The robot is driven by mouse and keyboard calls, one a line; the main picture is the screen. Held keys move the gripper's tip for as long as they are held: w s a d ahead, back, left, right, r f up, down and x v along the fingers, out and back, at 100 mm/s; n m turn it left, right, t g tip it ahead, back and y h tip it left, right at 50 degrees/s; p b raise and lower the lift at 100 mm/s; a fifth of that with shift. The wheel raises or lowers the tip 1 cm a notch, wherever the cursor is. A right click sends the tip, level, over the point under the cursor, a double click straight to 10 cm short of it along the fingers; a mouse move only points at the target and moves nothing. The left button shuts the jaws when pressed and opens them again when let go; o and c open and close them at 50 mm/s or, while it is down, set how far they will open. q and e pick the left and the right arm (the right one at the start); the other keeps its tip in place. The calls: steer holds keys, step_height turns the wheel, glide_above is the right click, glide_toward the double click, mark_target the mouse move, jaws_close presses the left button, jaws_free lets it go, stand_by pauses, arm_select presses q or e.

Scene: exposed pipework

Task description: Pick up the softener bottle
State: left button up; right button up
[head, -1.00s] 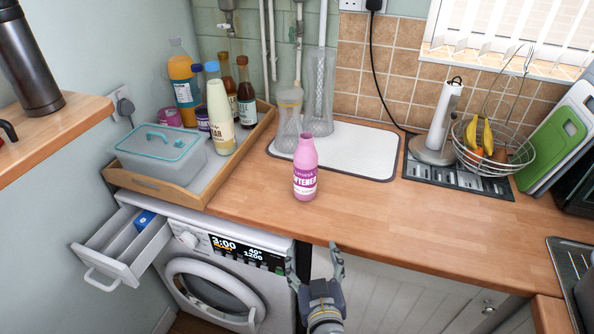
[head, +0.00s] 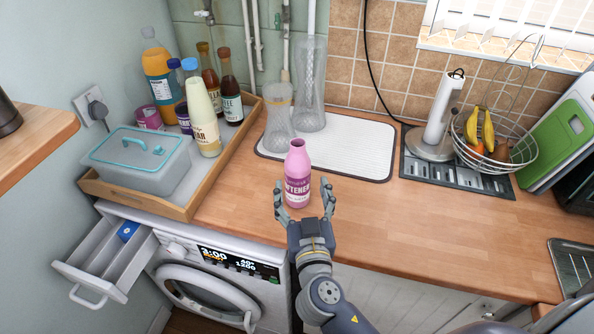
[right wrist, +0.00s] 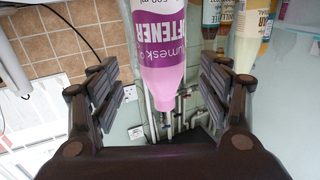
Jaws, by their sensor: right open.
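The pink softener bottle (head: 298,172) stands upright on the wooden countertop, in front of the white drying mat. My right gripper (head: 305,200) is open at the bottle, with one finger to its left and one to its right in the head view. In the right wrist view the bottle (right wrist: 165,45) appears upside down between the spread fingers of the gripper (right wrist: 160,100), with gaps on both sides. My left gripper is not in view.
A wooden tray (head: 178,208) with a lidded box (head: 140,160) and several bottles is to the left. Glass vessels (head: 280,120) stand behind on the drying mat (head: 355,150). The detergent drawer (head: 108,250) is open. Counter (head: 420,225) to the right is clear.

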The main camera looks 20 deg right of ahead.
mark_target(299, 178)
steer(key=shift+x, duration=0.8)
steer(key=shift+w+d+r+p, duration=0.1)
steer(key=shift+w+p, duration=0.2)
steer(key=shift+p, duration=0.1)
steer(key=p+x, duration=0.2)
steer(key=x, duration=0.2)
steer(key=shift+r+p, duration=0.15)
steer(key=shift+p, duration=0.2)
steer(key=shift+w+f, duration=0.2)
steer(key=shift+w, duration=0.3)
steer(key=shift+s, duration=0.1)
steer(key=c, duration=0.3)
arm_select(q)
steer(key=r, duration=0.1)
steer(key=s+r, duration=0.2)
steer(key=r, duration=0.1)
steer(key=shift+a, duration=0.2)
arm_select(e)
steer(key=c, duration=1.1)
